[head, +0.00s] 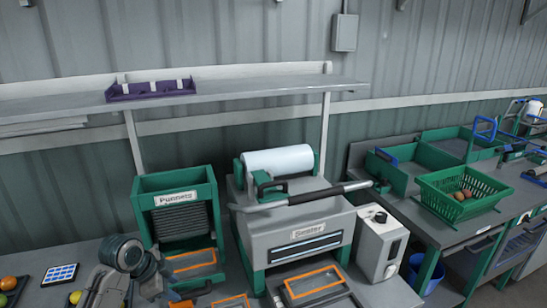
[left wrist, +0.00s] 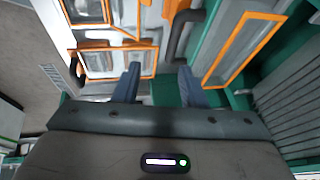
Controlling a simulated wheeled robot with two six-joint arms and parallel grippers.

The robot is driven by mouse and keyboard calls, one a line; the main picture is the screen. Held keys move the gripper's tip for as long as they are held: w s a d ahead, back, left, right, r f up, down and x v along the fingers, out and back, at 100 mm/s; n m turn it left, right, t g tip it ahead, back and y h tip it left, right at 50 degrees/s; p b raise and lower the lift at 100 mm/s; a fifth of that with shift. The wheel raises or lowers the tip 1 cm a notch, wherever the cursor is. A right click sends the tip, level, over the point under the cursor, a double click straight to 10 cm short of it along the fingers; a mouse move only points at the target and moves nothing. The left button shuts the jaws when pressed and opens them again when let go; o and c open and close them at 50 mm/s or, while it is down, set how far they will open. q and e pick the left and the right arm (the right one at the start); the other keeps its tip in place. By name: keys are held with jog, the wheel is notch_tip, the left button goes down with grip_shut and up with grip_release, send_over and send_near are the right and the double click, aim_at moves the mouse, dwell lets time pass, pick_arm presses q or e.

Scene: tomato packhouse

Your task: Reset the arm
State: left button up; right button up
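My left gripper (head: 150,275) is at the lower left of the head view, just in front of the green punnet dispenser (head: 176,210) marked "Punnets". In the left wrist view its two blue-grey fingers (left wrist: 158,78) stand well apart with nothing between them. Orange-edged frames (left wrist: 245,48) and a dark handle (left wrist: 181,28) lie beyond the fingertips. The left gripper's exact height above the bench cannot be told. My right gripper is in neither view.
The grey sealer (head: 297,220) with a white film roll stands right of the dispenser, its long bar reaching right. A white control box (head: 380,245) stands beside it. A green basket (head: 463,210) sits on the right bench. A purple tray (head: 150,89) is on the shelf above.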

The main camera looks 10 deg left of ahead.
pick_arm(q)
jog(key=s+d+f+n, duration=0.1)
jog(key=s+f, duration=0.2)
jog(key=s, duration=0.1)
jog(key=s+d+f+n+y, duration=0.1)
jog(key=s+f+n, duration=0.1)
jog(key=s+f, duration=0.1)
jog(key=s+d+f+n, duration=0.2)
jog(key=s+f, duration=0.1)
jog(key=s, duration=0.3)
jog(key=shift+y, duration=0.3)
jog(key=s+f+n+y, duration=0.15)
jog(key=s+n, duration=0.55)
jog(key=s, duration=1)
notch_tip(320, 180, down, 31)
jog(key=a+g+b, duration=0.2)
jog(key=s+a+f+b, duration=0.1)
jog(key=s+f+b, duration=0.1)
jog(key=s+f, duration=1.6)
notch_tip(320, 180, down, 4)
jog(key=shift+s+a+f+g+y, duration=0.15)
jog(key=shift+a+g+y, duration=0.1)
jog(key=shift+g+y, duration=0.15)
